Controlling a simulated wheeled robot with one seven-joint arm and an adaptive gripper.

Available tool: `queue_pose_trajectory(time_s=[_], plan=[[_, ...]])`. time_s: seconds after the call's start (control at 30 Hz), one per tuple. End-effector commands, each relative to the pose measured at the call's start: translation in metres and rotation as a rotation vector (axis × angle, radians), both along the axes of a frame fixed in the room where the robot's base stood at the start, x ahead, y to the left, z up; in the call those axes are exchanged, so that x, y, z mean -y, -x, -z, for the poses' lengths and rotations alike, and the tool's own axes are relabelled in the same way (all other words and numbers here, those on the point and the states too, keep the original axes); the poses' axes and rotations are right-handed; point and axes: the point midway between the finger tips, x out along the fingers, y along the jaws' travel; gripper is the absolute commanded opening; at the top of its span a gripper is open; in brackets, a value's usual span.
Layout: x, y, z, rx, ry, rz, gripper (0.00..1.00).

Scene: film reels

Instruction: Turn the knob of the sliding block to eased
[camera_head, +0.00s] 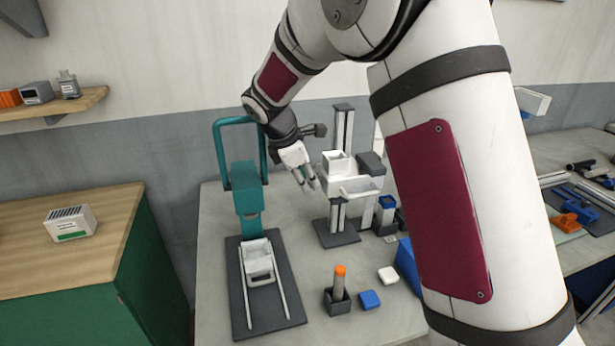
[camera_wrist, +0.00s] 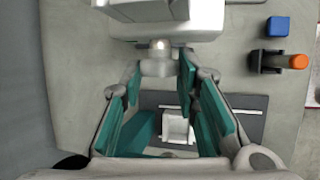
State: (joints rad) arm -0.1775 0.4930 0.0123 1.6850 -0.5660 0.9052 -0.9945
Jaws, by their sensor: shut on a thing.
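The sliding block is a white block (camera_head: 362,186) carried on grey upright posts over a dark base, in the middle of the table. In the wrist view its white body (camera_wrist: 165,12) fills the top centre. A small pale knob (camera_wrist: 158,58) sticks out of it towards me. My gripper (camera_head: 312,182) is at the left side of the block. In the wrist view my gripper (camera_wrist: 160,72) has its teal-padded fingers on either side of the knob, closed on it. The knob's pointer and any setting marks are too small to read, and the head view does not show the knob clearly.
A teal press-like frame (camera_head: 247,200) with a white tray (camera_head: 258,262) on a dark base stands left of my gripper. In front are an orange-topped cylinder (camera_head: 340,275) in a dark holder, a blue block (camera_head: 370,299) and a white block (camera_head: 388,275).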

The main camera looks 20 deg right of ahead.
Motion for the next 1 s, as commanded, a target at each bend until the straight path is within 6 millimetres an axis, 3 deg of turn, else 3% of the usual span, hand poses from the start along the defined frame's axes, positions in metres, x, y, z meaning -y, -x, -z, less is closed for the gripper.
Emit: queue_pose_trajectory(time_s=[0.37,0.4,0.5,0.83,1.0], plan=[[0.000,-0.001,-0.001,-0.025,-0.003,-0.002,0.01],[0.000,-0.001,-0.001,-0.025,-0.003,-0.002,0.31],[0.000,-0.001,-0.001,-0.025,-0.003,-0.002,0.49],[-0.001,0.000,-0.002,-0.025,-0.003,-0.002,0.49],[-0.008,0.002,-0.020,-0.021,-0.003,-0.003,0.49]])
